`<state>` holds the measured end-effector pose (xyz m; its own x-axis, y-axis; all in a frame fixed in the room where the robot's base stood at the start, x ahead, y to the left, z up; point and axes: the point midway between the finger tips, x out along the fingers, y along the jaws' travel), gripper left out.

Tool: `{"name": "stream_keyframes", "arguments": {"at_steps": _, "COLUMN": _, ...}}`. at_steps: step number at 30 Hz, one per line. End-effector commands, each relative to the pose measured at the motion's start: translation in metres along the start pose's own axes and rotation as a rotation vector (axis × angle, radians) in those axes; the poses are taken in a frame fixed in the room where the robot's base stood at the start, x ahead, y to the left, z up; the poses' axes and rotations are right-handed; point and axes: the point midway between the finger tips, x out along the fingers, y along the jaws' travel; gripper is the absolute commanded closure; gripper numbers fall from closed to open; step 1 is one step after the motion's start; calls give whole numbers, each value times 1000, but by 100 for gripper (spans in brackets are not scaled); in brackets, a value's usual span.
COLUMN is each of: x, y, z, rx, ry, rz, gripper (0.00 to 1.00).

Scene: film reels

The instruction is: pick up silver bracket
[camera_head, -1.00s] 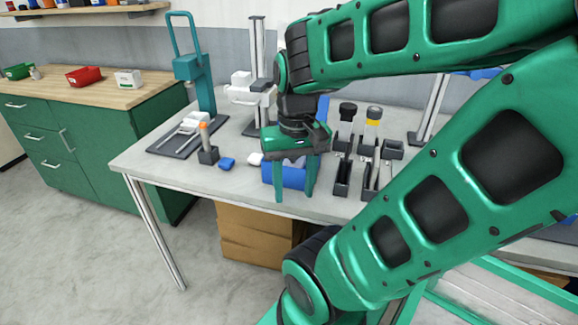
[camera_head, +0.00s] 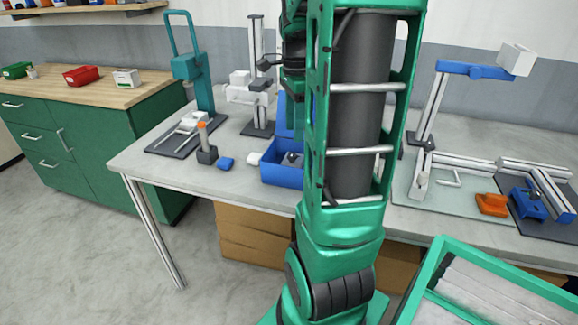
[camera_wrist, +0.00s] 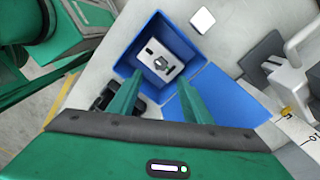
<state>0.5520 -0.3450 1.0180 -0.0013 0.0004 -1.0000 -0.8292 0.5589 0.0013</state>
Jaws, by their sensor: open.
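An open blue box (camera_head: 283,176) stands on the grey bench, and its rim also shows in the wrist view (camera_wrist: 122,66). Inside it lies a pale silver-white plate with dark slots and marks (camera_wrist: 153,66); it looks like the silver bracket, but I cannot be sure. A small dark and silver piece (camera_head: 292,158) shows in the box in the head view. My gripper (camera_wrist: 161,79) is open and empty, its two green fingers apart over the near side of the box. In the head view my arm hides most of the gripper.
The blue lid (camera_wrist: 222,100) stands open beside the box. A white block (camera_wrist: 203,19) and a dark fixture (camera_wrist: 263,55) are close by. A teal press (camera_head: 196,70) stands to the left. An orange part (camera_head: 491,204) lies on the right.

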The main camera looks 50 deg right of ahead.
Motion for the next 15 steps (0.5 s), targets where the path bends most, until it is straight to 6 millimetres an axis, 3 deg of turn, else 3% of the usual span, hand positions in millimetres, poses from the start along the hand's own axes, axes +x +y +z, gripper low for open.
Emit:
{"name": "stream_keyframes", "arguments": {"at_steps": 4, "x": 22, "y": 1, "z": 0, "rx": -1, "ry": 0, "rz": 2, "gripper": 55}}
{"name": "stream_keyframes", "arguments": {"at_steps": 15, "x": 54, "y": 0, "z": 3, "rx": -4, "ry": -1, "rz": 4, "gripper": 55}}
